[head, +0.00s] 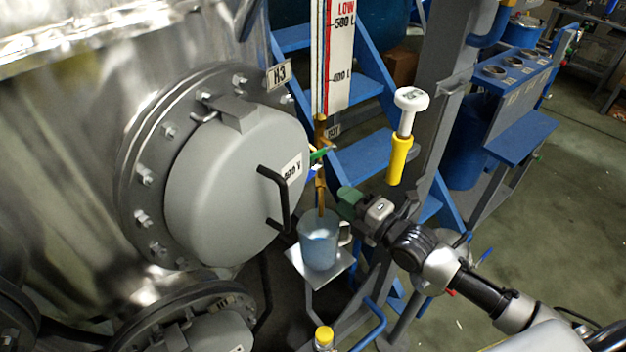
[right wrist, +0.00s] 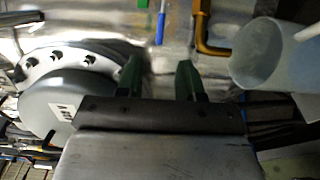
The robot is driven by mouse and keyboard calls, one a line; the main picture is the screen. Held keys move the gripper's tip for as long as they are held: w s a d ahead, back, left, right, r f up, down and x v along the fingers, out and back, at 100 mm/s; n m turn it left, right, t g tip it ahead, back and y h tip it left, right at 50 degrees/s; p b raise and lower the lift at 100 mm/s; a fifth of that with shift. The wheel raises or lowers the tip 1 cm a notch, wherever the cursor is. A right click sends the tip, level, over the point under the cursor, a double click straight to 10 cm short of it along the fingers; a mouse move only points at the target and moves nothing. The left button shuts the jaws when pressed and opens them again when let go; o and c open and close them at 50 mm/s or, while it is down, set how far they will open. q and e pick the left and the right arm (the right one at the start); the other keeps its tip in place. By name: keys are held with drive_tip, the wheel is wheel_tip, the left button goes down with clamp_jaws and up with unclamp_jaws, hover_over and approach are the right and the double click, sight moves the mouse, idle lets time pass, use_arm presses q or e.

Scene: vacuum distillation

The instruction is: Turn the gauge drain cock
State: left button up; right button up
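The level gauge (head: 338,60) stands upright beside the tank, with a brass pipe (head: 320,195) running down below it. Small levers sit on this pipework: a green one (head: 319,154) and a blue one (head: 311,174). I cannot tell for sure which is the drain cock's. In the right wrist view the blue lever (right wrist: 160,27) points toward the gap between my fingers. My right gripper (head: 347,197) is just right of the pipe, its green fingers (right wrist: 158,80) apart with nothing between them. My left gripper is out of view.
A translucent jug (head: 319,248) stands on a small plate (head: 336,272) under the pipe, close below my right gripper. The grey manway cover (head: 225,190) with a black handle is at left. A yellow-and-white handle (head: 402,140) and blue steps (head: 370,150) are behind.

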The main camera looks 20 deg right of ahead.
sight(310, 179)
drive_tip(key=x, duration=0.9)
drive_tip(key=shift+w+a, duration=0.2)
drive_tip(key=shift+w, duration=0.15)
clamp_jaws()
